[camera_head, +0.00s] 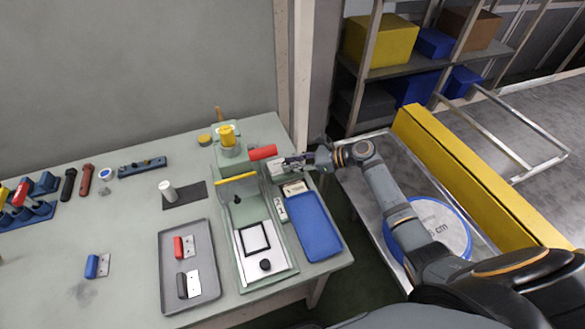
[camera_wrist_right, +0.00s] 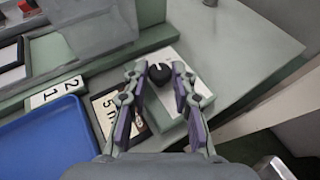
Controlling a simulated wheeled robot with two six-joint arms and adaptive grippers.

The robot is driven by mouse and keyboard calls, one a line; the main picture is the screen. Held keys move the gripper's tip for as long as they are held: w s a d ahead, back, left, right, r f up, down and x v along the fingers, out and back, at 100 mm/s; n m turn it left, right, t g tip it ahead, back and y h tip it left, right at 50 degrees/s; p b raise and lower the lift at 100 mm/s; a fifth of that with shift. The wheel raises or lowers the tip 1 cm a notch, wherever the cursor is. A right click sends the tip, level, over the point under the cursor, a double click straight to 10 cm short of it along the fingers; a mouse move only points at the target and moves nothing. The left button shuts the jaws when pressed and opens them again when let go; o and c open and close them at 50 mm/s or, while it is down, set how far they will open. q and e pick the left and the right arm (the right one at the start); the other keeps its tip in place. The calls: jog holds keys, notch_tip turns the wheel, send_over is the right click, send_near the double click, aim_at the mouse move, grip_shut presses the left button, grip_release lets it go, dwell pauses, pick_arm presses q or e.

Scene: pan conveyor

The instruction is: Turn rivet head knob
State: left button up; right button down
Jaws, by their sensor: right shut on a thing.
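A black round knob (camera_wrist_right: 158,73) with a white pointer line sits on a white box (camera_wrist_right: 186,92), seen in the right wrist view. My right gripper (camera_wrist_right: 160,76) has one finger on each side of the knob and is shut on it. In the head view my right gripper (camera_head: 279,165) is at the table's right back edge, where it hides the knob. My left gripper is not in view.
Number cards (camera_wrist_right: 55,90) and a blue tray (camera_head: 314,226) lie just in front. A grey tray (camera_head: 190,302) holds small handled parts. Table (camera_head: 130,215) is partly clear.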

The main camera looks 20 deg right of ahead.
jog(key=shift+w+f+n+g+y+b, duration=0.15)
jog(key=shift+n+g+y+b, duration=0.3)
jog(key=shift+n+g, duration=0.45)
jog(key=shift+g, duration=0.3)
jog(key=c, duration=1.1)
grip_release()
jog(key=shift+c, duration=0.2)
jog(key=v, duration=1.2)
